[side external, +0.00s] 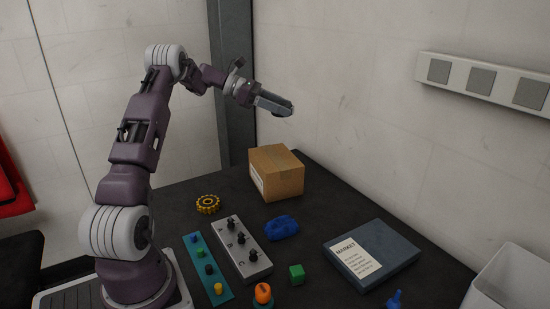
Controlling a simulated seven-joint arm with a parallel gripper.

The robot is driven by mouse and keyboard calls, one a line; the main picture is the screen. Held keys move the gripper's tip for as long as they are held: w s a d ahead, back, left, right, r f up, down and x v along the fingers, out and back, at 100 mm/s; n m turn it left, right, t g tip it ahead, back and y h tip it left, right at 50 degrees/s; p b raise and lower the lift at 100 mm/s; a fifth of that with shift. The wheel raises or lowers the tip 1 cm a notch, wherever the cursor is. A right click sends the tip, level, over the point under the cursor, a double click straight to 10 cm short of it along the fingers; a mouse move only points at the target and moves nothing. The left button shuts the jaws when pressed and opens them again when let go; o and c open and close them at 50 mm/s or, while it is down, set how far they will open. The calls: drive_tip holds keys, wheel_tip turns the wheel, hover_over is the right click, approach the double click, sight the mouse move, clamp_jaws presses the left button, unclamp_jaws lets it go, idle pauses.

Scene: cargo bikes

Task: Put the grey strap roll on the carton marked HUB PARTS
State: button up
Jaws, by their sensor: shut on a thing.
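My gripper (284,109) is raised high above the table, over the back of the brown carton and well apart from it. It is shut on a small dark grey thing, which looks like the grey strap roll (281,103); its shape is hard to make out. No other grey roll shows on the table. The brown cardboard carton (284,182) stands closed and upright at the back of the table. A pale label is on its left face, seen at a steep angle, and its words cannot be read. Its top looks bare.
A dark flat box (389,243) labelled MARKET lies at the right. A blue cloth-like bundle (282,228), a metal block with black knobs (256,266), a yellow toothed ring (208,204), a teal pegged strip (217,282) and a green cube (297,272) lie before the carton. A wall rises behind.

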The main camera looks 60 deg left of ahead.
sight(274, 157)
drive_tip(key=shift+s+a+f+n+y, duration=0.2)
drive_tip(key=shift+s+a, duration=0.15)
drive_tip(key=shift+a, duration=0.25)
drive_tip(key=shift+s+a+f+n+y, duration=0.1)
drive_tip(key=shift+s+a+n, duration=0.1)
drive_tip(key=shift+s+a, duration=0.25)
drive_tip(key=f, duration=1.4)
drive_tip(key=shift+w+f, duration=0.1)
drive_tip(key=shift+w, duration=0.1)
drive_tip(key=shift+f, duration=0.2)
drive_tip(key=o, duration=1.4)
drive_tip(key=shift+o, duration=0.2)
drive_tip(key=shift+r, duration=0.1)
